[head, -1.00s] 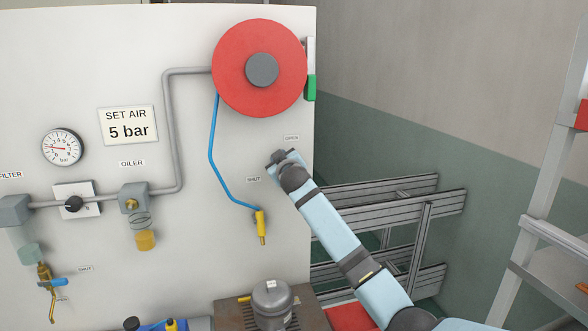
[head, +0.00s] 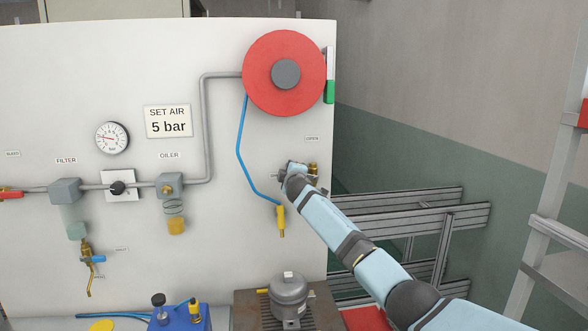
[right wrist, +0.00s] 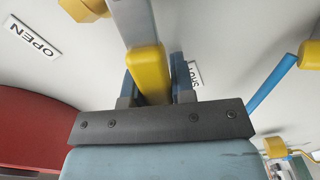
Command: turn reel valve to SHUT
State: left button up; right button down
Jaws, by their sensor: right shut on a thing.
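The reel valve's brass body (head: 313,171) shows on the white panel below the OPEN label (head: 312,139). In the right wrist view its lever is a grey bar (right wrist: 133,22) with a yellow grip (right wrist: 148,72). My right gripper (head: 284,175) is at the left of the valve body and covers the SHUT label in the head view. In the right wrist view my right gripper (right wrist: 155,92) is shut on the yellow grip, one finger on each side. The SHUT label (right wrist: 193,73) is partly hidden right beside it. The OPEN label (right wrist: 33,37) is farther left. My left gripper is out of view.
The red hose reel (head: 262,92) is above the valve. A blue hose (head: 241,155) with a yellow nozzle (head: 281,219) hangs just below left of my right gripper. A compressor (head: 289,292) stands below, and aluminium frames (head: 410,200) stand to the right.

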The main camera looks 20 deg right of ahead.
jog(key=shift+f+n, duration=1.1)
jog(key=shift+n, duration=0.5)
jog(key=shift+f, duration=0.1)
jog(key=c, duration=1)
grip_release()
jog(key=shift+o, duration=0.2)
jog(key=shift+a, duration=0.1)
jog(key=b+v, duration=0.1)
jog(key=v, duration=1.2)
jog(key=shift+s, duration=0.4)
